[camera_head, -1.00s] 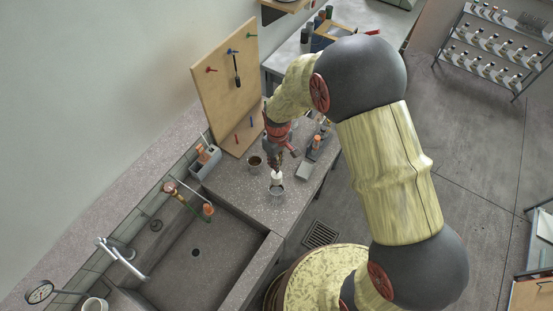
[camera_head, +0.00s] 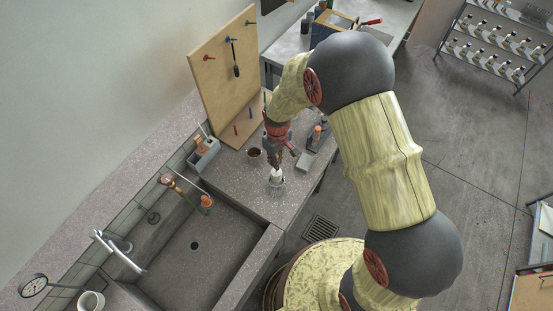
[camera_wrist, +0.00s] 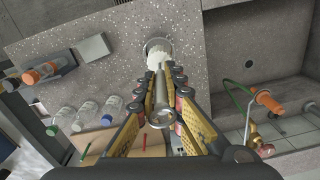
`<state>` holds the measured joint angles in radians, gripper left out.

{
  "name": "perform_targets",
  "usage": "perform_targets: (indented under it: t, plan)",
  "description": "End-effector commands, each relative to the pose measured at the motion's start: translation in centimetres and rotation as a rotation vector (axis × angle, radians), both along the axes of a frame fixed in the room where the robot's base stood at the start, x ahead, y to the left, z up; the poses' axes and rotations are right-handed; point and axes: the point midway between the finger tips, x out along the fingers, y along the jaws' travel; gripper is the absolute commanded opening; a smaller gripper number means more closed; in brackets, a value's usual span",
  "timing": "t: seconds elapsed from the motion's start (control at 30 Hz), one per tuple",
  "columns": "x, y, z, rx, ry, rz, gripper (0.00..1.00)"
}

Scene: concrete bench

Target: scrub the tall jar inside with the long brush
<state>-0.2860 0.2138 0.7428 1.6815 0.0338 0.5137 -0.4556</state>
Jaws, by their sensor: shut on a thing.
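My gripper (camera_head: 276,158) is shut on the handle of the long brush (camera_wrist: 161,95), which points down at the bench. Its white bristle head (camera_head: 277,174) is at the mouth of the tall jar (camera_head: 276,186), a small clear-grey vessel near the bench's front edge. In the wrist view the white head lies between and beyond the fingertips (camera_wrist: 163,78), with the jar's round rim (camera_wrist: 153,42) around its far side. The head looks at least partly in the mouth; how deep it sits is hidden.
The sink (camera_head: 205,245) and its tap (camera_head: 120,254) lie left of the jar. A pegboard (camera_head: 212,80) with a hanging dark brush (camera_head: 235,60) stands at the back. A grey block (camera_head: 304,161) and bottles (camera_wrist: 87,115) are nearby.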

Motion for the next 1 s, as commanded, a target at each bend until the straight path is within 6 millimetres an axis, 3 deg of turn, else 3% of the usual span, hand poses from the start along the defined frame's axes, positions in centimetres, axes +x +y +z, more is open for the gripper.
perform_targets:
  t: [1.0]
  plan:
    - [0.0,0.0,-6.7,0.000,0.000,0.000,0.00]
